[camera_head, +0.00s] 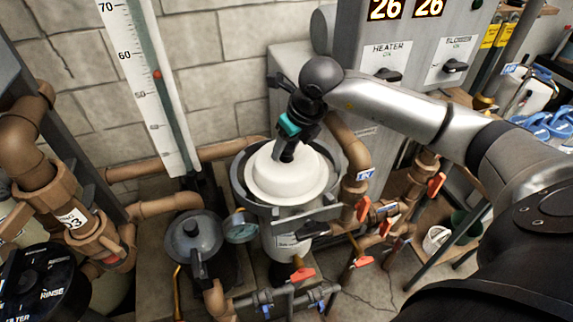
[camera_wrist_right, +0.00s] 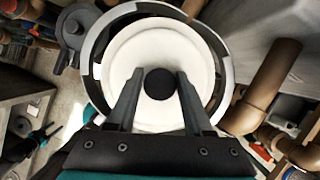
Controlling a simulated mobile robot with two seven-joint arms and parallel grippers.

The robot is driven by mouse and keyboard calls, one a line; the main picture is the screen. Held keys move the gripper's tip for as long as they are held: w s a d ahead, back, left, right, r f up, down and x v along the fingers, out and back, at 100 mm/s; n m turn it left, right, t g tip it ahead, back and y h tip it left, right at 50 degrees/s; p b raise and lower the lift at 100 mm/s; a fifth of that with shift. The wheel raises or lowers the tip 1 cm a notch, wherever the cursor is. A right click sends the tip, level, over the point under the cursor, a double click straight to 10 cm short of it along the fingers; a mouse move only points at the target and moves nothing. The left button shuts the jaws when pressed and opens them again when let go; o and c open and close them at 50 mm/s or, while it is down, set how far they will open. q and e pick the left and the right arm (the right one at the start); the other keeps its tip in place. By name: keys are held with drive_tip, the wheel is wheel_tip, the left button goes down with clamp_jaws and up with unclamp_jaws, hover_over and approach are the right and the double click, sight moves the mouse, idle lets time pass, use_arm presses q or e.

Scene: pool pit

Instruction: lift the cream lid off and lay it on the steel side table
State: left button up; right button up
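The cream lid (camera_head: 284,177) is a round stepped disc seated in the top of a grey-rimmed upright canister (camera_head: 291,237). It also shows in the right wrist view (camera_wrist_right: 150,48), with a black round knob (camera_wrist_right: 160,83) in its middle. My right gripper (camera_head: 289,153) points down over the lid. In the right wrist view its fingers (camera_wrist_right: 160,73) stand on either side of the knob, apart, with thin gaps seen beside it. I cannot identify the steel side table with certainty.
A grey pot-like strainer (camera_head: 194,240) stands left of the canister, with a pressure gauge (camera_head: 240,227) between. Brown pipes (camera_head: 350,150) with red-handled valves crowd the right and front. The grey heater control box (camera_head: 415,45) stands behind, close to my right arm.

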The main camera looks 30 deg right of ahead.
clamp_jaws()
drive_tip(key=shift+r, duration=0.1)
idle(0.8)
